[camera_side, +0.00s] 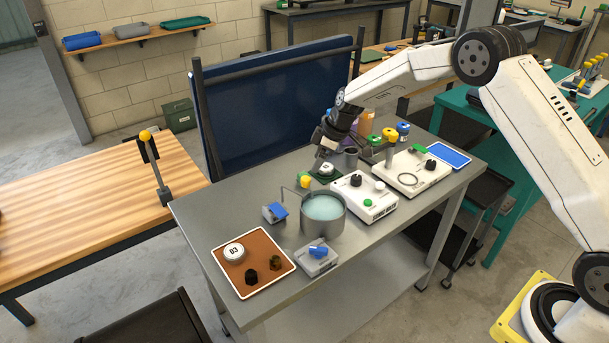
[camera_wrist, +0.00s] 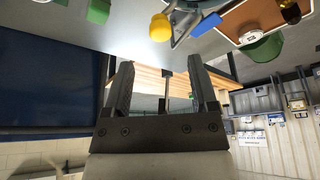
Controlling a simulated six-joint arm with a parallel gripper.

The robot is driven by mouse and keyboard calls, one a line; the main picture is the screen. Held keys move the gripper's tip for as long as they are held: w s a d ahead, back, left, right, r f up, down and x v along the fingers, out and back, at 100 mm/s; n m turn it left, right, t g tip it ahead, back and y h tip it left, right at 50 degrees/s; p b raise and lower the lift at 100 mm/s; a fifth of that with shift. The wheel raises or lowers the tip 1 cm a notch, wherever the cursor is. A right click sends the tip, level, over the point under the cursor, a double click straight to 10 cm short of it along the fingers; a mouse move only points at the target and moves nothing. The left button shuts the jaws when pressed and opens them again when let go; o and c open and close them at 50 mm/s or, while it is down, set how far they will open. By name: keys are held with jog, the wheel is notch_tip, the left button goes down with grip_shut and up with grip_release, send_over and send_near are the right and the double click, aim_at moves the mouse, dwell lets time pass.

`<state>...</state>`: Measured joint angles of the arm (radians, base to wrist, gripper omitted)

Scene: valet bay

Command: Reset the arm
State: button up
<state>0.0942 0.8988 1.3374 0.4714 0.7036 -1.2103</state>
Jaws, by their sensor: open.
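My gripper (camera_side: 322,150) hangs above the far side of the grey metal table (camera_side: 200,215) in the side view, near a dark green pad with a white round piece (camera_side: 326,168). The wrist view shows its two dark fingers (camera_wrist: 159,68) spread apart with nothing between them. My white arm reaches in from the right, bent at the elbow. Whether the gripper touches anything below it cannot be told, but it appears apart from the table top.
A steel pot (camera_side: 323,215) of pale liquid, a brown tray (camera_side: 252,262) with a white puck marked 03, a white device (camera_side: 363,196) and a second white device (camera_side: 412,172) stand on the table. A blue panel (camera_side: 275,100) rises behind. A wooden bench (camera_side: 90,215) is at left.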

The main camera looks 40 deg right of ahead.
jog(key=s+r+m+h, duration=0.1)
jog(key=s+m, duration=0.3)
jog(key=s, duration=1.2)
jog(key=s+r+m+h, duration=0.2)
jog(key=s+r+m, duration=0.2)
jog(key=s, duration=1.1)
jog(key=shift+s+a+m+g, duration=0.2)
jog(key=shift+s+m+g, duration=0.1)
jog(key=shift+s+m, duration=0.15)
jog(key=shift+w, duration=0.1)
